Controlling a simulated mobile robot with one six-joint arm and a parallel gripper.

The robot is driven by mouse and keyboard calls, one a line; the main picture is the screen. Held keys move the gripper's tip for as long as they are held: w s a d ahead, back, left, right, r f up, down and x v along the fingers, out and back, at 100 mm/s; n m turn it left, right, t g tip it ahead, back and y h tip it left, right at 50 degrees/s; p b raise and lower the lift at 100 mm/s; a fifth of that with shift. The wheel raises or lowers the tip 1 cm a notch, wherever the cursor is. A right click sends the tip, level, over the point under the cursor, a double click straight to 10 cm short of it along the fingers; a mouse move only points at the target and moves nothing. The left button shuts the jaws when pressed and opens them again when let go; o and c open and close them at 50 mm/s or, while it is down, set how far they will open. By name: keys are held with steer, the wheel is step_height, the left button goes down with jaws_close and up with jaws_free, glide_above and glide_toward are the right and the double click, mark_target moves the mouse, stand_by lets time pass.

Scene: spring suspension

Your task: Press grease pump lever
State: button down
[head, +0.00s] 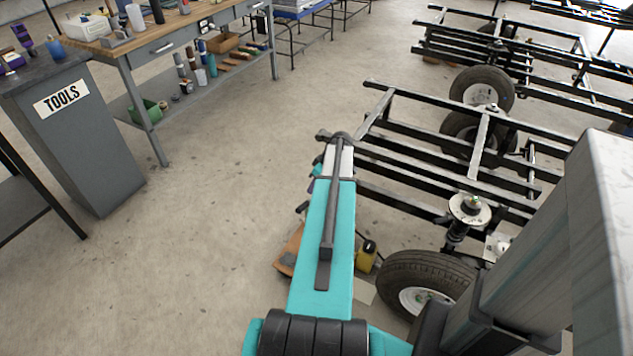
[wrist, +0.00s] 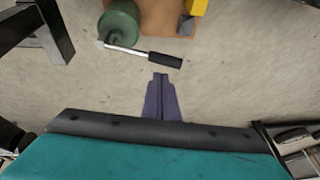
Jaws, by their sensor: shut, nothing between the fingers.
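The grease pump (wrist: 119,26) is a green cylinder at the top of the wrist view, on a brown board (wrist: 162,18). Its lever (wrist: 166,60) is a thin silver rod with a black grip, reaching right from the pump. My gripper (wrist: 160,77) is purple, its two fingers together and empty. In the picture the fingertips lie just below the black grip, with a thin strip of floor between. I cannot tell the height gap. In the head view my teal arm hides the pump, lever and most of my gripper.
A yellow container (head: 366,256) stands right of my arm, near a wheel (head: 423,290) and the black frame (head: 440,165). The brown board (head: 290,250) shows to the left. A TOOLS cabinet (head: 75,140) and workbench (head: 190,40) stand left. Floor between is clear.

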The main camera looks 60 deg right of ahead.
glide_above(304, 205)
steer(key=s+d, duration=0.1)
steer(key=s, duration=0.1)
step_height(304, 205, down, 5)
steer(key=shift+w+a+f, duration=0.2)
steer(key=shift+w+f, duration=0.05)
steer(key=shift+f, duration=0.15)
steer(key=shift+w+a+f, duration=0.15)
steer(key=shift+w+f, duration=0.05)
steer(key=shift+f, duration=0.2)
steer(key=shift+s+f, duration=0.15)
steer(key=shift+s, duration=0.05)
